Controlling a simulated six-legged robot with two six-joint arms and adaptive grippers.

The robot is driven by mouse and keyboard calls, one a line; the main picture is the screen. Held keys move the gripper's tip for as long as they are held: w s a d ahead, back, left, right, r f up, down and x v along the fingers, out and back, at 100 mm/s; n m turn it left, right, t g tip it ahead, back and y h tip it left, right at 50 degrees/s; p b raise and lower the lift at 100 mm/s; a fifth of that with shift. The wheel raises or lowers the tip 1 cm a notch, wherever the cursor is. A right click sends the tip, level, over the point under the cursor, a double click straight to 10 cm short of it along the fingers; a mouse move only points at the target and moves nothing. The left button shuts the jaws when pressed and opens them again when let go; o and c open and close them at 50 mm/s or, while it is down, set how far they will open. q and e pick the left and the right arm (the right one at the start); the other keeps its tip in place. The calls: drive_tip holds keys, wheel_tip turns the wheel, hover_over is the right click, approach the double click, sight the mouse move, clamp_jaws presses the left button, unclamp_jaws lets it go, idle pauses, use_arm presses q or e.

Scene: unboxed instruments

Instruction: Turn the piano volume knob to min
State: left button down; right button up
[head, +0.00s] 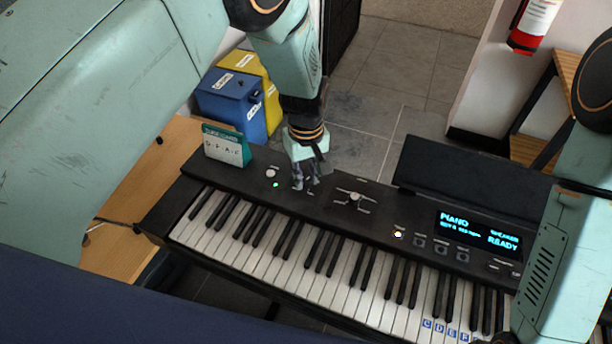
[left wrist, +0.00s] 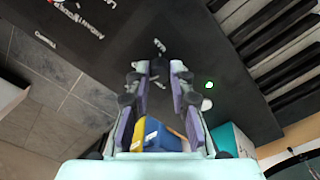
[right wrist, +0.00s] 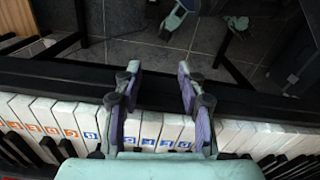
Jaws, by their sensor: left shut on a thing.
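The black digital piano (head: 325,205) stands across the head view with its control panel above the keys. My left gripper (head: 306,184) points down onto the left part of this panel. Its fingers are shut on a small knob there, taken as the volume knob, which they mostly hide. In the left wrist view my left gripper (left wrist: 159,70) has its fingertips at the panel, near small white markings too blurred to read. My right gripper (right wrist: 158,72) is open and empty over the front of the piano keys in the right wrist view; the head view hides its fingers.
A silver knob (head: 355,197) is right of my left gripper, and a pale round button (head: 270,173) left. A lit display (head: 478,232) reads PIANO and READY. Blue (head: 232,103) and yellow (head: 262,80) boxes stand behind.

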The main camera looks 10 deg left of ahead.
use_arm(q)
drive_tip(key=n, duration=0.3)
drive_tip(key=shift+n+b, duration=0.4)
drive_tip(key=n, duration=0.3)
drive_tip(key=shift+n+b, duration=0.3)
drive_tip(key=shift+b, duration=0.05)
drive_tip(key=n, duration=0.3)
drive_tip(key=shift+n+b, duration=0.3)
drive_tip(key=shift+b, duration=0.1)
drive_tip(key=n, duration=0.3)
drive_tip(key=shift+n+b, duration=0.3)
drive_tip(key=n+b, duration=0.1)
drive_tip(key=n, duration=1)
drive_tip(key=shift+n+b, duration=0.4)
drive_tip(key=shift+r, duration=0.1)
